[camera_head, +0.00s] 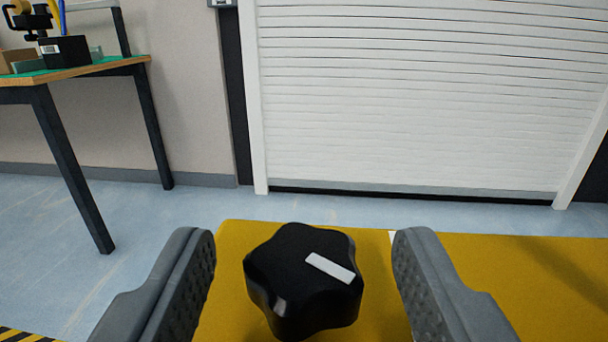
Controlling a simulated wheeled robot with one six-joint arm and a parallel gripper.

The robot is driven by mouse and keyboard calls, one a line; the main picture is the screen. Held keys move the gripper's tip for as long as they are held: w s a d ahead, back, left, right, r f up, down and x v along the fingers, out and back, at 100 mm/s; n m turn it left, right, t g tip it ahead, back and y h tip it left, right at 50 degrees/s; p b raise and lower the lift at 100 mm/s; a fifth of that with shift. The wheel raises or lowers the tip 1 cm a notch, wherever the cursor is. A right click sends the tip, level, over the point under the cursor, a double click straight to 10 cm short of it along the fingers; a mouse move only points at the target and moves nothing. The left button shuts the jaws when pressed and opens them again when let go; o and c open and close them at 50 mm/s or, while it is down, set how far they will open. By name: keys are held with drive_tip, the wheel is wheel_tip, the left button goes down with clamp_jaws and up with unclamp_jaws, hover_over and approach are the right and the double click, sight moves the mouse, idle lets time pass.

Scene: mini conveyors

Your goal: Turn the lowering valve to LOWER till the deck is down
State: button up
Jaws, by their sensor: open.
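The valve knob (290,265) is a black lobed handwheel with a white pointer bar on its top, in the lower middle of the view. The bar slants down to the right. The knob stands over a yellow surface (500,262), which may be the deck or its housing. My gripper (308,255) is open, with one grey finger on each side of the knob. Gaps show between both fingers and the knob, the wider one on the right. No LOWER marking is visible, and the deck's height cannot be told.
A workbench (130,62) with dark legs and a black bin (64,51) stands at the upper left. A white roller shutter (430,100) closes the far wall. Blue-grey floor (140,250) is clear between them, with black-and-yellow tape at the lower left.

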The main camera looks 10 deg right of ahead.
drive_tip(key=shift+x, duration=1.1)
drive_tip(key=c, duration=1)
drive_tip(key=shift+o, duration=0.2)
drive_tip(key=shift+n+y, duration=0.5)
drive_tip(key=shift+y, duration=0.3)
drive_tip(key=shift+n+t+y, duration=0.3)
drive_tip(key=shift+n+y, duration=1)
drive_tip(key=shift+y, duration=0.7)
drive_tip(key=shift+n+g+y, duration=0.4)
drive_tip(key=shift+n+y, duration=0.9)
drive_tip(key=shift+y, duration=0.7)
drive_tip(key=shift+n+g+y, duration=0.4)
drive_tip(key=shift+n+y, duration=0.3)
drive_tip(key=shift+y, duration=0.4)
